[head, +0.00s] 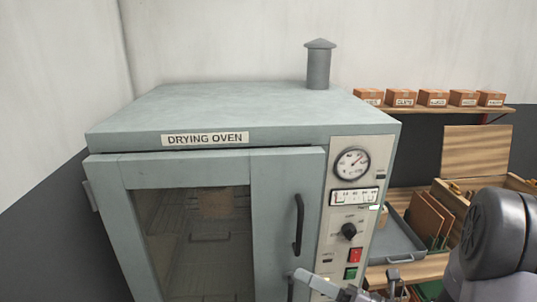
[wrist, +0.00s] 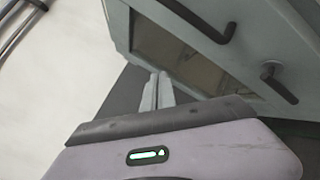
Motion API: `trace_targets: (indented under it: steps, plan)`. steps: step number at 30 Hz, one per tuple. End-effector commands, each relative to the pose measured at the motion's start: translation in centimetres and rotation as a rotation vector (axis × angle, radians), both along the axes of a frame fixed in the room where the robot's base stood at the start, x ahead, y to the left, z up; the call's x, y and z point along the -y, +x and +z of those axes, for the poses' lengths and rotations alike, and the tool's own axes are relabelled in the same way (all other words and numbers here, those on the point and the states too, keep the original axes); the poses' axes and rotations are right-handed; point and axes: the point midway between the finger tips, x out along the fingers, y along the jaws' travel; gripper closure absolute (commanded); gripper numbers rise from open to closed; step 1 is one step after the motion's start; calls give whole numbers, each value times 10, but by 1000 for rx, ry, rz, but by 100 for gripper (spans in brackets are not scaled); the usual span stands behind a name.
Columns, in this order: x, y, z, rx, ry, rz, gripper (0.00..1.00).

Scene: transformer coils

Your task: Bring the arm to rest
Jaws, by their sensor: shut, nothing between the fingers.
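My gripper (wrist: 158,80) shows in the wrist view with its two pale fingers together and nothing between them. It is apart from the drying oven, which is tilted behind it in that view. In the head view, grey metal parts of my arm (head: 325,287) reach in at the bottom, in front of the oven's lower right; the fingertips cannot be made out clearly there. The drying oven (head: 240,110) is a grey-green cabinet with a glass-windowed door (head: 285,180) that looks closed. A dark handle (head: 298,225) is on the door's right side.
The oven's control panel (head: 350,215) carries a round gauge, a knob and red and green buttons. To the right, a shelf (head: 425,107) holds several labelled boxes. Below are a grey tray (head: 400,245) and wooden boards (head: 432,220). The wall on the left is bare.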

Motion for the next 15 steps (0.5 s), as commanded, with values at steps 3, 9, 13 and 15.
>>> trace_targets:
  steps: [3,9,13,15]
  plan:
    - [-79,-88,16,347,-483,450,100]
    - [-61,-183,-11,1069,-1340,1057,100]
    - [-24,-181,4,1440,-1769,1243,100]
    - [-13,-176,17,1561,-1919,1286,100]
